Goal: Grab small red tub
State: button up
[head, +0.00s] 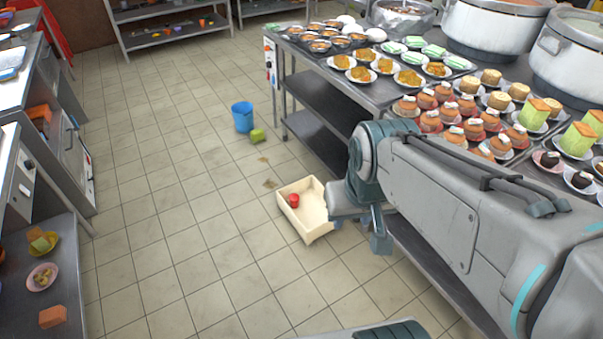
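A small red tub (294,200) sits inside a cream open bin (318,236) on the tiled floor, near the bin's left wall. My arm reaches in from the right and bends down just right of the bin. The grey and teal end part of my arm overlaps the bin's right side in the picture. My gripper's fingers cannot be made out there, so I cannot tell if they are open or shut. The red tub shows clear of my arm, with a gap between them.
A steel table (375,93) with plated food and large stockpots runs along the right. A blue bucket (242,117) and a green block (257,136) are on the floor behind the bin. Steel counters with a low shelf (60,285) line the left. The tiled floor (180,210) between is open.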

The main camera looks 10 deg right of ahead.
aim_at(293, 198)
jog(key=u, duration=0.6)
jog(key=k, duration=0.75)
jog(key=u, duration=0.8)
jog(key=k, duration=0.45)
jog(key=u, duration=0.3)
jog(key=i, duration=1.7)
jog(key=z, duration=0.45)
jog(key=i, duration=1.6)
jog(key=z, duration=0.95)
jog(key=i, duration=1.3)
jog(key=z, duration=1.85)
jog(key=i, duration=0.85)
jog(key=z, duration=0.7)
